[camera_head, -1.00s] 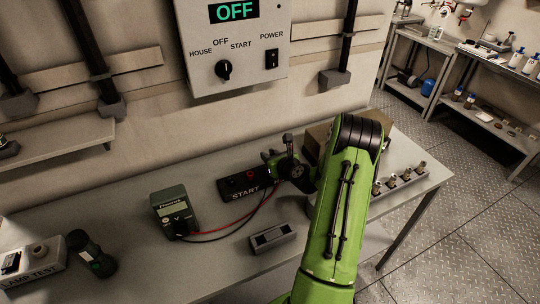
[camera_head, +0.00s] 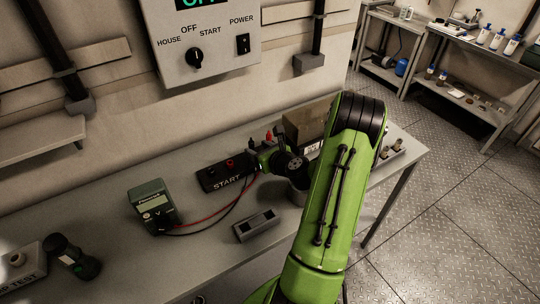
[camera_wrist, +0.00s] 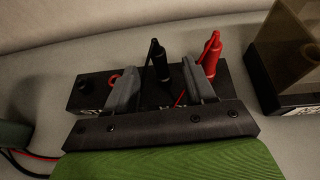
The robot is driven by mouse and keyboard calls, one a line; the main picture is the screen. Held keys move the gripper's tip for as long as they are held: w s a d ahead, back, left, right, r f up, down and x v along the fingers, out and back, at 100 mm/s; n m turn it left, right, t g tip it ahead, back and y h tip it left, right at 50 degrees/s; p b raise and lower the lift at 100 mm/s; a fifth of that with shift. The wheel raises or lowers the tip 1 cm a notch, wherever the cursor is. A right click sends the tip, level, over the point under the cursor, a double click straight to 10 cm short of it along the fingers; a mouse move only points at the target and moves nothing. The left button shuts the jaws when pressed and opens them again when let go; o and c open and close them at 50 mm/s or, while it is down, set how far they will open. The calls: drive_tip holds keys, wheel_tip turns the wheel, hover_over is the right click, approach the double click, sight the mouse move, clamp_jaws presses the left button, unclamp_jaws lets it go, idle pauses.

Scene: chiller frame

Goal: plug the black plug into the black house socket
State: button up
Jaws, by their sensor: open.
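A black plug (camera_wrist: 160,64) stands roughly upright between the two grey fingers of my gripper (camera_wrist: 161,88) in the wrist view. The fingers are open, with gaps to the plug. A red plug (camera_wrist: 211,52) stands just right of the right finger. Behind the fingers is a dark socket block (camera_wrist: 92,92) with a red ring and a black round part. In the head view a black block marked START (camera_head: 213,178) lies left of my gripper (camera_head: 264,156). The black plug's lower end is hidden. No HOUSE label shows on a socket, and I cannot tell whether the plug is seated.
A green meter (camera_head: 152,206) with red and black leads stands left on the bench. A grey slotted block (camera_head: 256,224) lies in front. A brown box (camera_head: 304,122) stands behind my arm, near the wall. The control panel (camera_head: 200,40) hangs above.

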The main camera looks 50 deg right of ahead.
drive_tip(key=v, duration=0.9)
drive_tip(key=shift+a, duration=0.1)
drive_tip(key=w+a+r+n+g+y, duration=0.1)
drive_tip(key=a+r+n+g+y, duration=0.15)
drive_tip(key=a+n, duration=0.8)
drive_tip(key=w+a+r+n+g+y, duration=0.1)
drive_tip(key=a+r+n+g+y, duration=0.15)
drive_tip(key=a+n, duration=0.8)
drive_tip(key=s+a+r+n+g+h, duration=0.1)
drive_tip(key=s+a+r+n, duration=0.2)
drive_tip(key=s+n, duration=0.4)
drive_tip(key=s+a+r+n+g+h, duration=0.1)
drive_tip(key=s+a+r+n, duration=0.2)
drive_tip(key=s+r+n, duration=0.2)
drive_tip(key=s+n, duration=0.3)
drive_tip(key=n, duration=0.2)
drive_tip(key=shift+s+a+g, duration=0.15)
drive_tip(key=shift+a+g, duration=0.05)
drive_tip(key=shift+g, duration=0.2)
drive_tip(key=shift+r, duration=0.1)
